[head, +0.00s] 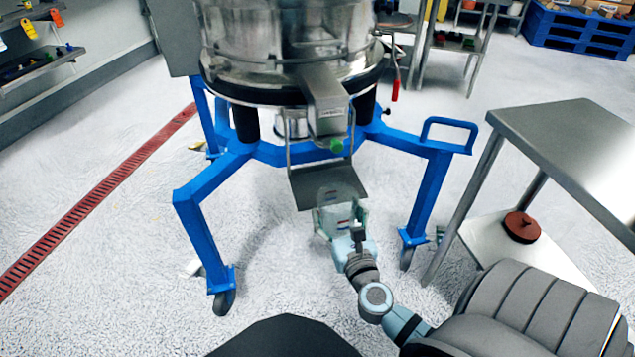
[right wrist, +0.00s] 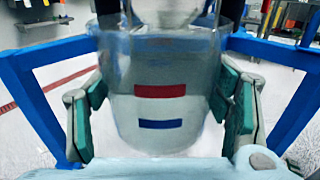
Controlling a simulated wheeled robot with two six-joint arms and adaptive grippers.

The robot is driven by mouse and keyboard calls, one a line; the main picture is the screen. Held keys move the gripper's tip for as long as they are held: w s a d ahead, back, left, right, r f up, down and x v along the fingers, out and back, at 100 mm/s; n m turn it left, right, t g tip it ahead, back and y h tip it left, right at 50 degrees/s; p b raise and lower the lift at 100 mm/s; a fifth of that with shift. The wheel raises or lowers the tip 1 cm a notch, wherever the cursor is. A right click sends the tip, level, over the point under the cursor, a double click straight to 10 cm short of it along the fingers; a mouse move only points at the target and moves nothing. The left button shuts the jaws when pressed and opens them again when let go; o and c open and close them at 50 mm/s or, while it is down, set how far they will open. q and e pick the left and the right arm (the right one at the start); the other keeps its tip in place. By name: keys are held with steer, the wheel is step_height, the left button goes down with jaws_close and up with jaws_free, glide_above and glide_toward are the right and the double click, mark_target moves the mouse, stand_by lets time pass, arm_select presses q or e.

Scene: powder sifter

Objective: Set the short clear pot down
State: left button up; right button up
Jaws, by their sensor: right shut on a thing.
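The short clear pot shows in the right wrist view (right wrist: 160,138), upright, with a red mark above a blue mark on its wall. My right gripper (right wrist: 163,105) is shut on it, with one green-padded finger on each side. In the head view the right gripper (head: 340,215) is at the front edge of the small metal shelf (head: 310,190) under the sifter's spout (head: 327,112). The pot is faint there, overlapping the shelf; I cannot tell whether its base touches the shelf. My left gripper is out of view.
The sifter's blue frame (head: 200,235) has legs on both sides of my right gripper. A steel table (head: 580,140) stands at the right, with a dark red round object (head: 522,227) on its lower shelf. The floor in front of the left leg is clear.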

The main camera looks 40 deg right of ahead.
mark_target(332, 199)
steer(key=x, duration=0.6)
steer(key=shift+w+d+b, duration=0.1)
steer(key=shift+w+b, duration=0.1)
steer(key=shift+b, duration=0.15)
steer(key=b+x, duration=0.2)
steer(key=x, duration=0.8)
steer(key=shift+w+d+b, duration=0.1)
steer(key=shift+w+b, duration=0.1)
steer(key=shift+b, duration=0.1)
step_height(332, 199, down, 2)
steer(key=shift+f+b, duration=0.1)
steer(key=shift+b, duration=0.8)
steer(key=shift+f+b, duration=0.5)
steer(key=shift+f, duration=0.05)
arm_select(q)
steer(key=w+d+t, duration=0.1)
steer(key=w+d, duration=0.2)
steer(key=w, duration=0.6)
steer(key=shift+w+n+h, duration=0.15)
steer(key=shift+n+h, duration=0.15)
arm_select(e)
steer(key=shift+r, duration=0.1)
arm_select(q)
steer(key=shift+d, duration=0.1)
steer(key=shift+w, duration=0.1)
